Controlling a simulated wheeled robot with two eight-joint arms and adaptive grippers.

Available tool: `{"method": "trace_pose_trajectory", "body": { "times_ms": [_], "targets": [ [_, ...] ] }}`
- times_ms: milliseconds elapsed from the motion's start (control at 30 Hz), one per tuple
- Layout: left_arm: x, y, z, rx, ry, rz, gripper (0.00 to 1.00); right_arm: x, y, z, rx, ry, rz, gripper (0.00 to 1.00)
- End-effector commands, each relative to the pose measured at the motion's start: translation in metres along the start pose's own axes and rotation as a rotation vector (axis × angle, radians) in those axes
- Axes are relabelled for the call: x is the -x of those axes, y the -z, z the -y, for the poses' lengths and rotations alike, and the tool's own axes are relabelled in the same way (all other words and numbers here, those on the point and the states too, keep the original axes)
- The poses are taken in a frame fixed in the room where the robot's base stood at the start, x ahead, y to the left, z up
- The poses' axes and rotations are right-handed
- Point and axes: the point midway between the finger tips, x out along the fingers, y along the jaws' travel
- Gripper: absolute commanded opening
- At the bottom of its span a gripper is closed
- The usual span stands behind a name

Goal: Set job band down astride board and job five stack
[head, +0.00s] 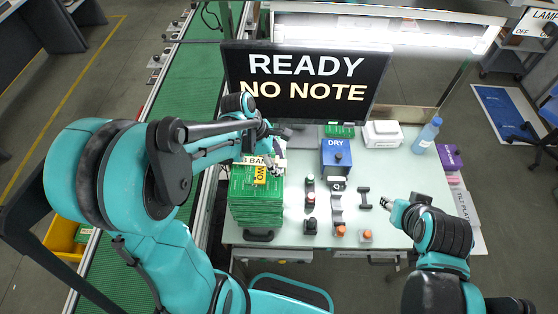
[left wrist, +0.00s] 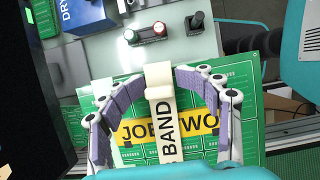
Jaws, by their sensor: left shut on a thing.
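My left gripper (head: 268,148) is shut on a cream band (head: 266,162), at the top of a stack of green boards (head: 255,206). In the left wrist view, the band (left wrist: 169,130) reads BAND and lies between the two curved purple-padded fingers of the gripper (left wrist: 160,90). The band crosses a yellow label (left wrist: 134,133) reading JOB and TWO, partly covered, on a green board (left wrist: 245,100). I cannot tell whether the band touches the board. My right gripper (head: 391,203) is over the table's right part; its fingers are too small to read.
A blue DRY box (head: 336,158), small black and red fixtures (head: 310,200) and a dark handle-shaped piece (head: 365,198) stand on the pale table (head: 390,170). A white box (head: 382,134) and blue bottle (head: 427,136) stand behind. A READY NO NOTE screen (head: 305,83) bounds the back.

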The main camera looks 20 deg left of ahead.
Motion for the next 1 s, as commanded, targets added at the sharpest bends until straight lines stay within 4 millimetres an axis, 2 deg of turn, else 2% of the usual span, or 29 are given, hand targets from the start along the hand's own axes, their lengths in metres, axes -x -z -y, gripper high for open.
{"method": "trace_pose_trajectory", "body": {
  "times_ms": [167,600,800,1000],
  "targets": [
    [0.013,0.001,-0.001,0.001,-0.003,-0.001,0.52,0.000,0.000,0.000,0.000,0.000,0.000,0.40],
    [0.101,0.000,0.001,0.002,-0.001,-0.001,0.52,0.000,0.000,0.000,0.000,0.000,0.000,0.40],
    [0.118,0.000,0.001,0.000,0.000,-0.001,0.52,0.000,0.000,0.000,0.000,0.000,0.000,0.40],
    [0.120,-0.001,0.001,-0.001,0.000,-0.001,0.52,0.000,0.000,0.000,0.000,0.000,0.000,0.40]
  ]
}}
